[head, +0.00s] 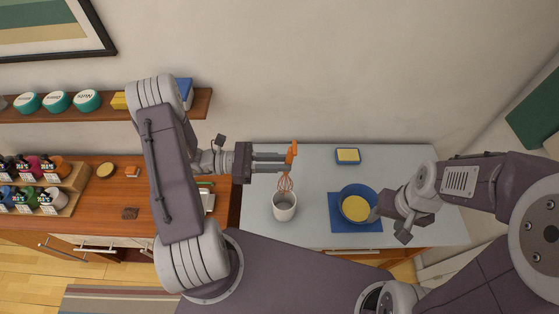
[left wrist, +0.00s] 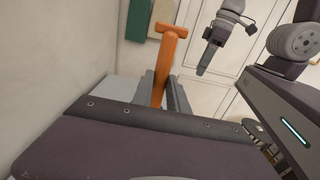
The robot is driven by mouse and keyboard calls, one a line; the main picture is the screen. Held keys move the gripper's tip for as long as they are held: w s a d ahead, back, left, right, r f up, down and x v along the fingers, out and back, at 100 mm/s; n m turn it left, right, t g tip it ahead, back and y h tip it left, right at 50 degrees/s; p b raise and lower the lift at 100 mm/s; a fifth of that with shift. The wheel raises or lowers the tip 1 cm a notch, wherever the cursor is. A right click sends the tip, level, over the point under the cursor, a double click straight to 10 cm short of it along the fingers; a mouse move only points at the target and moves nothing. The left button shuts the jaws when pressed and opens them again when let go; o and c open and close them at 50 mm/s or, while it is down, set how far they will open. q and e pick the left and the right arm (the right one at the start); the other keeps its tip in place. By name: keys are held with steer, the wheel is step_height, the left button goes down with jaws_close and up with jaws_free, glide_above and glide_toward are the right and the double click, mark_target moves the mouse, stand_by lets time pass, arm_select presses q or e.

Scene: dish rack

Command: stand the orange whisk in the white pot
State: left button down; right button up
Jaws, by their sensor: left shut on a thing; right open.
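The orange whisk (head: 291,153) is held upright, handle up, in my left gripper (head: 285,161), which is shut on its handle. Its wire head (head: 285,184) points down just above or at the mouth of the white pot (head: 284,209); I cannot tell whether it reaches inside. The pot stands on the grey counter, with its opening showing. In the left wrist view the whisk's orange handle (left wrist: 167,50) stands up between the fingers. My right gripper (head: 402,237) is open and empty, low over the counter's right side.
A blue bowl (head: 373,191) with a yellow round thing (head: 356,208) in it sits on a blue mat (head: 336,226). A yellow sponge (head: 347,155) lies at the back of the grey counter (head: 320,172). A wooden shelf (head: 202,101) with jars is on the wall at left.

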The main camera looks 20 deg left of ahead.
arm_select(q)
step_height(320, 180, down, 4)
steer(key=b, duration=0.3)
steer(key=shift+a, duration=0.15)
step_height(320, 180, down, 2)
steer(key=shift+f+b, duration=0.2)
steer(key=shift+b, duration=0.7)
step_height(320, 180, down, 6)
steer(key=b, duration=0.4)
steer(key=shift+r, duration=0.15)
steer(key=c, duration=1.2)
jaws_free()
